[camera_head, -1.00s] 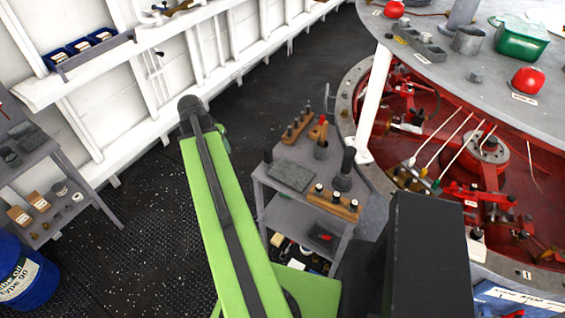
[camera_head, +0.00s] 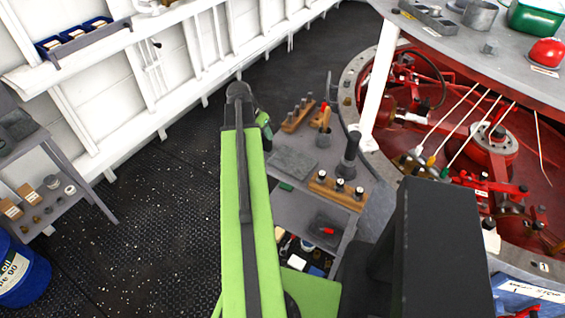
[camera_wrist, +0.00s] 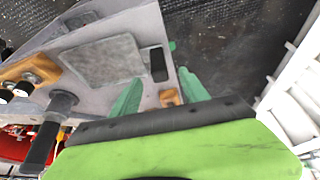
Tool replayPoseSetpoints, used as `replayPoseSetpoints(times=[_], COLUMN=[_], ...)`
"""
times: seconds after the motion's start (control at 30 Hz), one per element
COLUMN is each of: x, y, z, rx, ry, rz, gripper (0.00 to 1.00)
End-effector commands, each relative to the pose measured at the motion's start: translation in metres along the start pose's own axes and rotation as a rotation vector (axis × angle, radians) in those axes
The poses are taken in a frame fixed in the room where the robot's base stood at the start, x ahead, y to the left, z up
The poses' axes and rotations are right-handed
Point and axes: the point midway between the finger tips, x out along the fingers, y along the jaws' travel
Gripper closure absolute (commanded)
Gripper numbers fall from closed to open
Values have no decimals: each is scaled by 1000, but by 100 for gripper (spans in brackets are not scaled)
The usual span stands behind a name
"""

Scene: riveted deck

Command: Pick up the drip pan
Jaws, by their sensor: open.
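A flat grey rectangular piece (camera_head: 292,163) lies on the top of a small grey cart. It looks like the drip pan, but I cannot be sure. My gripper (camera_wrist: 160,82) is open, with two green fingers apart over the cart's edge. Nothing is held between them.
The cart top (camera_wrist: 125,22) also carries a dark upright cylinder (camera_head: 349,156), a wooden rack (camera_head: 337,190) with black-and-white pieces and another wooden rack (camera_head: 298,115). A lower shelf (camera_head: 290,212) holds small items. Red machinery (camera_head: 440,130) stands right. Dark floor (camera_head: 150,190) is clear at left.

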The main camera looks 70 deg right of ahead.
Motion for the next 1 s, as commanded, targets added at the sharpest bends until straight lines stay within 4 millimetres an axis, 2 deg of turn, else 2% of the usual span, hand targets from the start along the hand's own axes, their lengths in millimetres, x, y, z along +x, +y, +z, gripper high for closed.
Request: replayPoseSetpoints(times=[0.03, 0.33, 0.63, 0.87, 1.0], x=[19, 28, 76, 74, 74], y=[-1, 0, 3, 4, 4], z=[3, 0, -1, -3, -3], rx=[1, -1, 0, -1, 0], ry=[0, 0, 0, 0, 0], rz=[0, 0, 0, 0, 0], gripper=[47, 47, 47, 47, 64])
